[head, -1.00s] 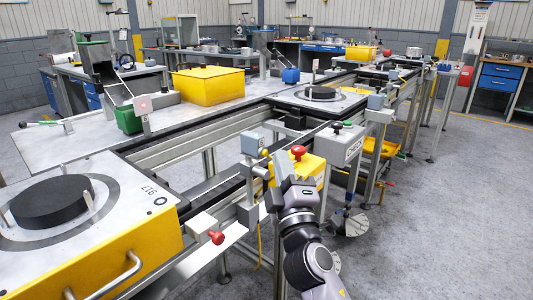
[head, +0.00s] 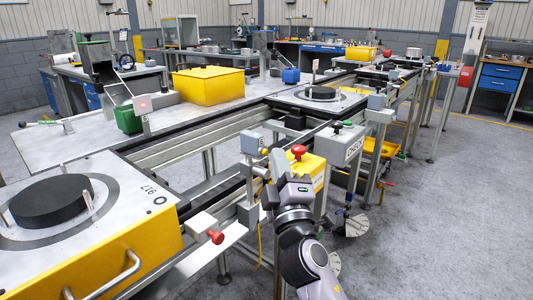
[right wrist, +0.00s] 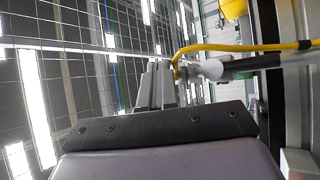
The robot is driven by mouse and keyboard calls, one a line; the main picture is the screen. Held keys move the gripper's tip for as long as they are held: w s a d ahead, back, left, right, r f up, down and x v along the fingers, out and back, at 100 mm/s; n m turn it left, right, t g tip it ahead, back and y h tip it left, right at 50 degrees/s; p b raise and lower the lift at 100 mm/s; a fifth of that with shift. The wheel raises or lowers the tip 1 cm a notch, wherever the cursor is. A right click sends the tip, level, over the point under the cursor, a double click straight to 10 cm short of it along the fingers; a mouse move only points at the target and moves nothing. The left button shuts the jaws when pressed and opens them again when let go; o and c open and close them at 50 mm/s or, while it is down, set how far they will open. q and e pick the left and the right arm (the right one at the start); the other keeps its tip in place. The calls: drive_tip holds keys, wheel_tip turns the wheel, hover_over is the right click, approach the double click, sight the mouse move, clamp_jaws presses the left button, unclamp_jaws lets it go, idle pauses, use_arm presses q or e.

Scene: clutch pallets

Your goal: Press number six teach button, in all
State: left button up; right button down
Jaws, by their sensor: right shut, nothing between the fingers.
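A small grey-blue box (head: 251,143) stands on a post beside the conveyor in the head view. A mark on its side looks like a 6 but is too small to read surely. My right gripper (head: 268,184) is just below and right of this box, and its fingertips are mostly hidden there. In the right wrist view the right gripper's fingers (right wrist: 156,85) are shut and empty. Close to their right is a grey and black cylinder (right wrist: 225,68) with a yellow cable (right wrist: 240,47). Contact cannot be told. My left gripper is not in view.
A yellow box with a red mushroom button (head: 298,152) stands just behind my right gripper. A red knob (head: 216,237) sticks out at the lower left. A pallet with a black disc (head: 50,202) lies left. Open floor (head: 440,230) is to the right.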

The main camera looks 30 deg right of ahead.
drive_tip(key=shift+w+a, duration=0.2)
drive_tip(key=shift+w, duration=0.25)
idle(0.6)
drive_tip(key=shift+s, duration=0.1)
drive_tip(key=shift+s+d, duration=0.35)
drive_tip(key=shift+s, duration=0.4)
drive_tip(key=s, duration=0.1)
drive_tip(key=s+d, duration=0.1)
drive_tip(key=s, duration=0.1)
drive_tip(key=s+d, duration=0.1)
drive_tip(key=shift+s, duration=0.3)
drive_tip(key=shift+p, duration=0.3)
idle(0.6)
